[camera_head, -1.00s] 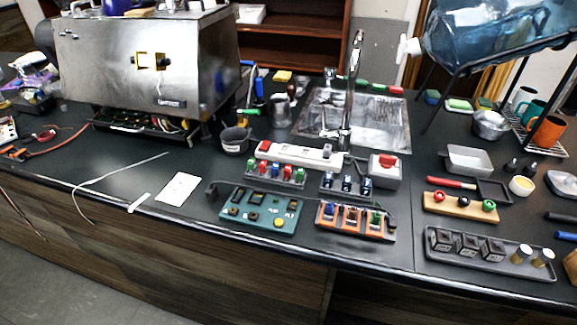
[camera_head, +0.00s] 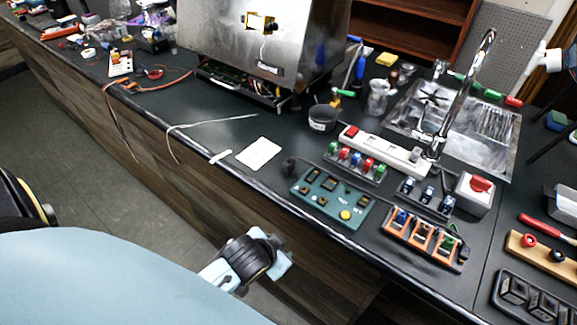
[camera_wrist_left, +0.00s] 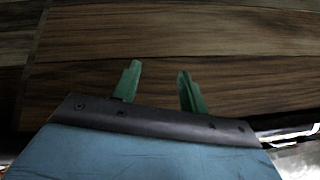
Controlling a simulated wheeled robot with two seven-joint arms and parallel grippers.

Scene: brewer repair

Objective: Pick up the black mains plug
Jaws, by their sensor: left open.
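The black mains plug (camera_head: 289,166) appears to be the small dark piece on the black counter, at the left end of the green control board (camera_head: 331,196). A dark cable seems to run from it behind the board; its outline is hard to make out against the counter. My left gripper (camera_head: 274,252) is in front of the counter's wooden front, below the top edge and apart from the plug. In the left wrist view its two green fingers (camera_wrist_left: 158,72) are spread and empty, facing wood panelling. The plug is not in that view. My right gripper is not in view.
A white card (camera_head: 259,154) lies left of the plug, and a dark cup (camera_head: 322,118) stands behind it. A white power strip (camera_head: 385,148), coloured switch racks and an orange-framed rack (camera_head: 423,238) crowd the right. The counter's front edge lies between gripper and plug.

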